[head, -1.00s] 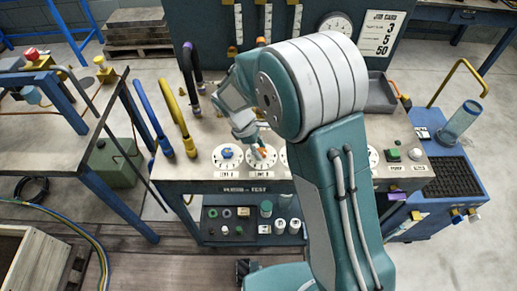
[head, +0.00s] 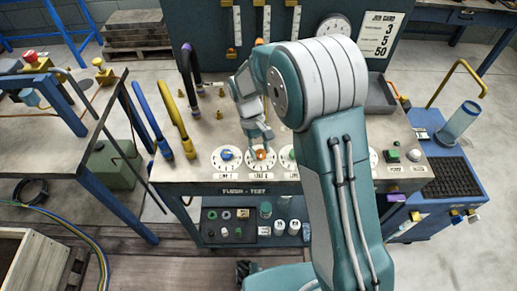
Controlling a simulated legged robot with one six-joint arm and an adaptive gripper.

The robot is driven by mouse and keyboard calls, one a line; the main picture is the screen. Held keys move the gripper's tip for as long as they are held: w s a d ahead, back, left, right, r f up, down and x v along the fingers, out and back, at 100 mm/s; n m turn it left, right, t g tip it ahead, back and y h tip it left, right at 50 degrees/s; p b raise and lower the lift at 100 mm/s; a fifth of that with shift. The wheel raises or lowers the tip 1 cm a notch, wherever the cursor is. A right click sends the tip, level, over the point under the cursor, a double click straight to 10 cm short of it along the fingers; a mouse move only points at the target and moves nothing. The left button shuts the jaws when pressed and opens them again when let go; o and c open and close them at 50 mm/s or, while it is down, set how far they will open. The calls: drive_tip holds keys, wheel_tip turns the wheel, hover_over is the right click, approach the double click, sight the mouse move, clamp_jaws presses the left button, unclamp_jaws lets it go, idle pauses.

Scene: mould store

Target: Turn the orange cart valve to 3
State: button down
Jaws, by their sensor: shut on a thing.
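The orange valve (head: 262,156) sits on a white round dial (head: 251,164) marked "LINE 2" on the front of the cart top (head: 205,133). My gripper (head: 260,145) points down over the valve and is shut on it. The fingers hide the valve's upper part, so I cannot tell which number it points to. A blue valve (head: 226,154) is on the dial just to the left. A third dial (head: 285,156) with a bit of green is to the right, partly hidden by my arm.
Yellow (head: 178,122) and blue (head: 152,118) curved hoses stand left of the dials. A job card (head: 381,34) on the back panel reads 3, 5, 50. A grey tray (head: 379,93) and a green button (head: 392,155) are to the right.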

drive_tip(key=shift+m, duration=0.4)
drive_tip(key=shift+c, duration=1.3)
unclamp_jaws()
drive_tip(key=v, duration=1.2)
drive_tip(key=shift+d+f, duration=0.1)
